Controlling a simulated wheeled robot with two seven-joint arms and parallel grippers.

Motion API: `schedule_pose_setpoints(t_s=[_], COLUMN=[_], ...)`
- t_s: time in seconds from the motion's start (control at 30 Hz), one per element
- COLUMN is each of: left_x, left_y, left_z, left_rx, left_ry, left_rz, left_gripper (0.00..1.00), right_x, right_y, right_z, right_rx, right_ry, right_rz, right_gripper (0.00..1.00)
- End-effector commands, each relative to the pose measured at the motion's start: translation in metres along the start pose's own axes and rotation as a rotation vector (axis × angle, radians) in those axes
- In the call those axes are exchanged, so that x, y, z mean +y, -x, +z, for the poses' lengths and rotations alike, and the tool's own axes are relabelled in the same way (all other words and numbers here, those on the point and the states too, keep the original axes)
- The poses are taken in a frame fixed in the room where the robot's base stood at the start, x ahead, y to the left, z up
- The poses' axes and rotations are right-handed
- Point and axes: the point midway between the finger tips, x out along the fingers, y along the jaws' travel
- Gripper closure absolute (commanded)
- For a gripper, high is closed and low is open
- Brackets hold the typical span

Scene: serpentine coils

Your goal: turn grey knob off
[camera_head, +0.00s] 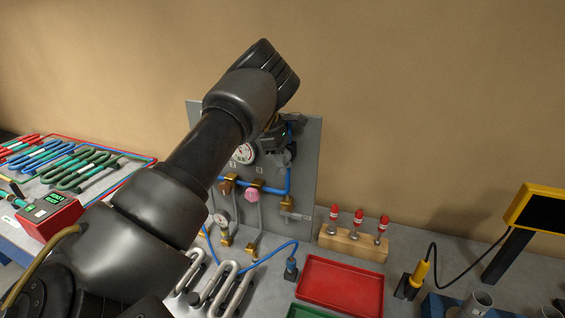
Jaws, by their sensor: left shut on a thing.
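My left arm crosses the view from the lower left. Its gripper (279,141) is at the upper right part of the upright grey panel (306,158), beside the blue pipe. The gripper is shut on what appears to be the grey knob, which is mostly hidden behind the fingers and wrist. A pink knob (251,195) and a brown knob (225,187) sit lower on the panel, clear of the gripper. My right gripper is not in view.
A white gauge (244,153) is partly behind my arm. A wooden block (352,246) holds red-topped tools right of the panel. A red tray (341,285) lies in front. Coils (76,168) lie at the left, and a yellow-framed screen (537,207) stands at the right.

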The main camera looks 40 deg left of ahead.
Motion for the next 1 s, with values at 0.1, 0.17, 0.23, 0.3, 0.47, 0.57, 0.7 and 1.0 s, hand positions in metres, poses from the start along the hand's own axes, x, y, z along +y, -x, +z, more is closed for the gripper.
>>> schedule_pose_setpoints(t_s=[0.1,0.17,0.23,0.3,0.47,0.57,0.7,1.0], left_x=[-0.0009,-0.001,-0.0009,-0.0009,-0.0012,-0.0013,-0.0014,-0.0017], left_y=[-0.0021,-0.0024,-0.0025,-0.0025,-0.0028,-0.003,-0.0033,-0.0037], left_z=[0.0006,0.0012,0.002,0.0026,0.0037,0.0042,0.0044,0.0044], left_rx=[-0.091,-0.129,-0.168,-0.201,-0.255,-0.276,-0.289,-0.291], left_ry=[0.003,0.003,0.003,0.003,0.003,0.003,0.003,0.004], left_rz=[-0.003,-0.004,-0.003,-0.004,-0.005,-0.005,-0.006,-0.007], left_gripper=[0.95,0.95,0.95,0.95,0.95,0.95,0.96,0.95], right_x=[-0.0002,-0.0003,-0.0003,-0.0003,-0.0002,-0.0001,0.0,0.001], right_y=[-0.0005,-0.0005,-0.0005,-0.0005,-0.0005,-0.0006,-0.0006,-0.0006], right_z=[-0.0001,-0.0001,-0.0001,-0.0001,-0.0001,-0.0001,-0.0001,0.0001], right_rx=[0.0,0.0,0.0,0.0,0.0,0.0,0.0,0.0], right_ry=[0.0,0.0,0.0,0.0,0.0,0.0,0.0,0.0], right_rz=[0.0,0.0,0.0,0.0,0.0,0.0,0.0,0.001], right_gripper=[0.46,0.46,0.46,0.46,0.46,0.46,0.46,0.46])
